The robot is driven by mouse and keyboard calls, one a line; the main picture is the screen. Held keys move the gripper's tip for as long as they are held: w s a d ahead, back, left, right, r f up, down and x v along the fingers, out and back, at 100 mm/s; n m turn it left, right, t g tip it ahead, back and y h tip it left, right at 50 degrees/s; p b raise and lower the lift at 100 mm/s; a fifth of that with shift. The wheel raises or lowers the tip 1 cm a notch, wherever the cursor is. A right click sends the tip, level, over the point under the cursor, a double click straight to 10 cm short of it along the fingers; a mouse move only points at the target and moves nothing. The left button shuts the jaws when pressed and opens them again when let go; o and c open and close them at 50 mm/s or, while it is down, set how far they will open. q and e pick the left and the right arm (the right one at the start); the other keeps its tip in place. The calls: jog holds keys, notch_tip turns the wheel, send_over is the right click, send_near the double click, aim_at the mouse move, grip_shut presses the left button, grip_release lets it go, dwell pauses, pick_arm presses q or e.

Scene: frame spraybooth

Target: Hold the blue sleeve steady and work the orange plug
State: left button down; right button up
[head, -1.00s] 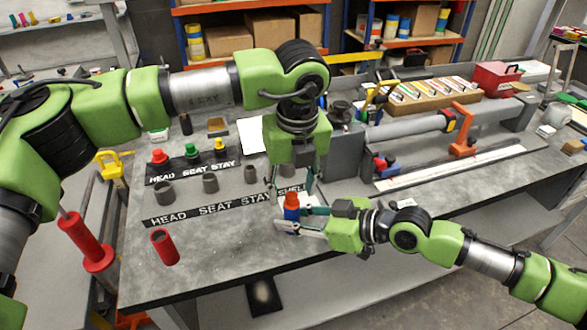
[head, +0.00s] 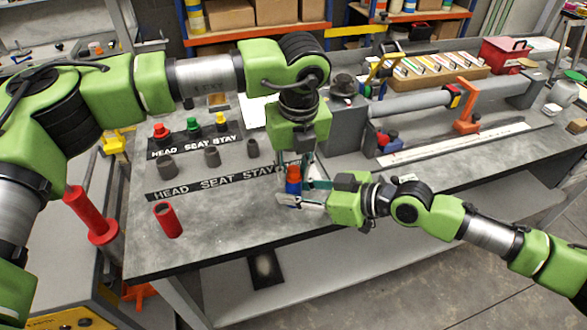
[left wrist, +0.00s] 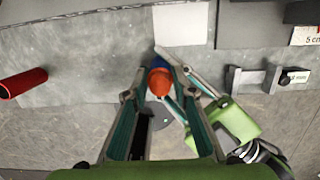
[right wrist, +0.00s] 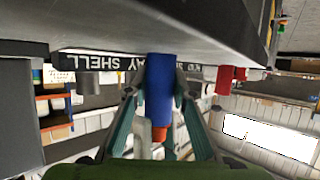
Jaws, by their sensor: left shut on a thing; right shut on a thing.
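The blue sleeve (head: 293,187) stands upright over the grey bench, near its front edge by the right end of the lettered strip. The orange plug (head: 293,171) sits at its top. My right gripper (head: 300,199) comes in from the right, shut on the blue sleeve, which also shows between its fingers in the right wrist view (right wrist: 159,88). My left gripper (head: 300,172) points down from above, shut on the orange plug, which shows at its fingertips in the left wrist view (left wrist: 159,82). How deep the plug sits in the sleeve is hard to tell.
A grey clamp fixture (head: 345,135) is close on the right.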

pick_arm(q)
jog(key=shift+w+r, duration=0.1)
jog(key=shift+r, duration=1.15)
jog(key=c, duration=1.7)
grip_release()
jog(key=shift+o, duration=0.4)
jog(key=shift+f, duration=0.15)
notch_tip(320, 180, up, 12)
jog(key=s, duration=0.2)
jog(key=f, duration=0.4)
jog(key=w+f, duration=0.1)
jog(key=f, duration=0.8)
jog(key=shift+w+f, duration=0.1)
jog(key=shift+w, duration=0.3)
